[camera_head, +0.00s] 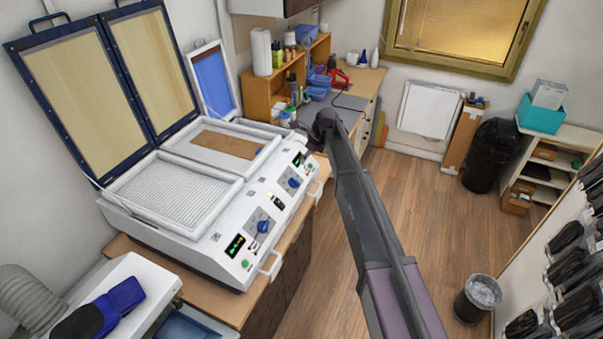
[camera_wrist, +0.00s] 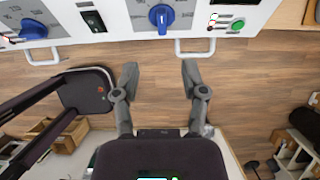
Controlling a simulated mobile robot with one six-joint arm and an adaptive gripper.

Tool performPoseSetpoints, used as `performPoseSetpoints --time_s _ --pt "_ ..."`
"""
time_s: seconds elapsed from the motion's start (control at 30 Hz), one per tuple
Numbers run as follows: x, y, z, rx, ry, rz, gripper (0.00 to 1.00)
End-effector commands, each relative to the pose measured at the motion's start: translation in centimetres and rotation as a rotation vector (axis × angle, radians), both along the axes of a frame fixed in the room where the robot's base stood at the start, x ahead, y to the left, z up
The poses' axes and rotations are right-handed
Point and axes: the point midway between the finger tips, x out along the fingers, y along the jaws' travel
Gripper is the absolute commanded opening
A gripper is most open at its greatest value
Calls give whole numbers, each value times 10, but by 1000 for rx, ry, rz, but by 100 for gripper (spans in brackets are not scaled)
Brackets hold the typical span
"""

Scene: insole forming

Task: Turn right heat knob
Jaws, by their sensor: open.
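The right heat knob (camera_wrist: 161,16) is blue and sits on a dial on the white machine's front panel, at the top middle of the wrist view. It also shows in the head view (camera_head: 294,182), on the farther half of the panel. My gripper (camera_wrist: 159,72) is open and empty. Its two fingers are spread wide, below the knob in the wrist view and apart from it. The knob lies roughly in line with the gap between them. In the head view my arm shows, but I cannot make out the gripper's fingers.
The left knob (camera_wrist: 33,29), a dark switch (camera_wrist: 93,20) and a green button (camera_wrist: 237,25) share the panel. White handles stick out below it, one (camera_wrist: 195,47) just under the right knob. A trash bin (camera_head: 478,298) stands on the wooden floor, which is mostly clear.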

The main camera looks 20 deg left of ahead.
Motion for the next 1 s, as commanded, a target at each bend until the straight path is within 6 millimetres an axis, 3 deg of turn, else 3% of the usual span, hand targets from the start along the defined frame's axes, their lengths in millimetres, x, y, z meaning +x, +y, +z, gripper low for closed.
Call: performPoseSetpoints --time_s 0.53,1.0 --pt "11 -18 -6 0 -1 -22 56" --pt "13 -8 -39 0 -1 -24 56"
